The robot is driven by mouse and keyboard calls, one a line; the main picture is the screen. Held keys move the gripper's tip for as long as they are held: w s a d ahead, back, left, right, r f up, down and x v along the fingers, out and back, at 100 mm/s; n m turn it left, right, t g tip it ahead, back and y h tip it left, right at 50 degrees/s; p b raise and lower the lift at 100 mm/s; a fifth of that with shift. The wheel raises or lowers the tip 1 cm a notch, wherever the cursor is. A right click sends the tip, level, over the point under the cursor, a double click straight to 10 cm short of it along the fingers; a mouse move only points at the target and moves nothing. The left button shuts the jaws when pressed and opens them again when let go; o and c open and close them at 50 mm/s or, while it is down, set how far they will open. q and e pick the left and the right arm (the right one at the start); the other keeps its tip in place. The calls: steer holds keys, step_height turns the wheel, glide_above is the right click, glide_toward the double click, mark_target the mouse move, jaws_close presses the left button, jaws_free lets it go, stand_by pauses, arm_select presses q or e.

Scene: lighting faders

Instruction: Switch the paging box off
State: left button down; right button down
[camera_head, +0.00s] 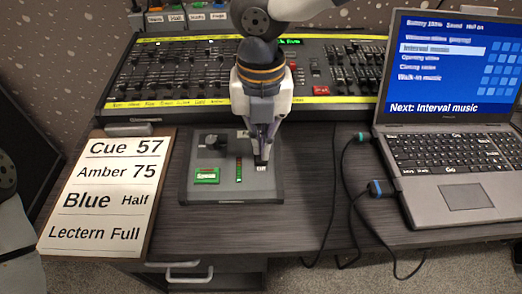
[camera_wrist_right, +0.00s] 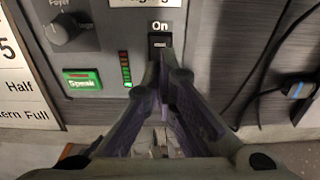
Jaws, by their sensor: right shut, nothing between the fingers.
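The paging box (camera_head: 225,190) is a grey unit on the desk in front of the fader console. It has a round black knob (camera_head: 211,142), a green lit Speak button (camera_head: 207,175) and a lit red and green level strip (camera_head: 239,169). In the right wrist view, a dark rocker switch (camera_wrist_right: 158,42) sits below an "On" label (camera_wrist_right: 160,26). My right gripper (camera_head: 262,160) points down over the switch side of the box, shut and empty. Its fingertips (camera_wrist_right: 163,65) are at the lower part of the switch; contact cannot be told. My left gripper is out of view.
The fader console (camera_head: 180,103) stands behind the box. A cue board (camera_head: 107,190) lies to the left. An open laptop (camera_head: 465,195) stands to the right, with cables (camera_head: 345,190) between it and the box. Bare desk (camera_head: 250,228) lies in front of the box.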

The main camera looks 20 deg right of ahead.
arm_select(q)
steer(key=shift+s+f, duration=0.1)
arm_select(e)
steer(key=shift+f, duration=1.15)
steer(key=shift+r, duration=0.1)
